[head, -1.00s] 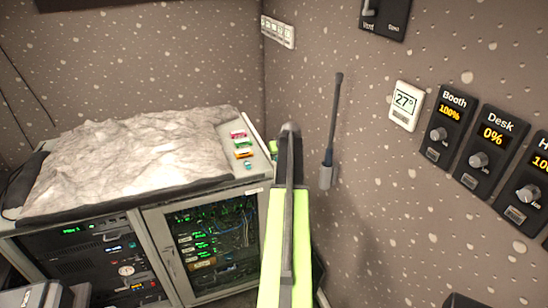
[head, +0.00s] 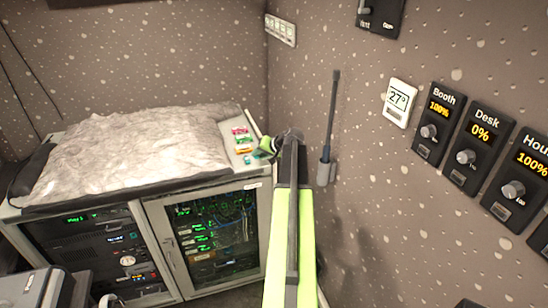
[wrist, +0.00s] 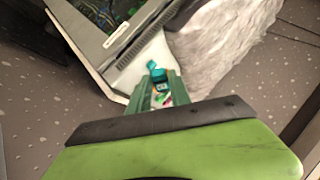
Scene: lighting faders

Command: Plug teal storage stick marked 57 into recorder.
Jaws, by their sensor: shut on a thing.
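The small teal stick (head: 249,159) is at the tips of my gripper (head: 263,151), over the front right part of the cabinet top. In the wrist view the teal stick (wrist: 157,73) shows at the ends of my gripper's green fingers (wrist: 164,84), which are shut on it. Its marking is too small to read. Whether it touches the cabinet top is unclear. Pink, green and orange sticks (head: 241,141) lie behind it in a row. I cannot tell which device is the recorder.
The cabinet (head: 150,207) holds rack gear behind glass doors. A crumpled pale cover (head: 130,150) fills most of its top. A grey box (head: 35,290) stands at lower left. A black antenna (head: 330,125) and dimmer panels (head: 470,150) are on the right wall.

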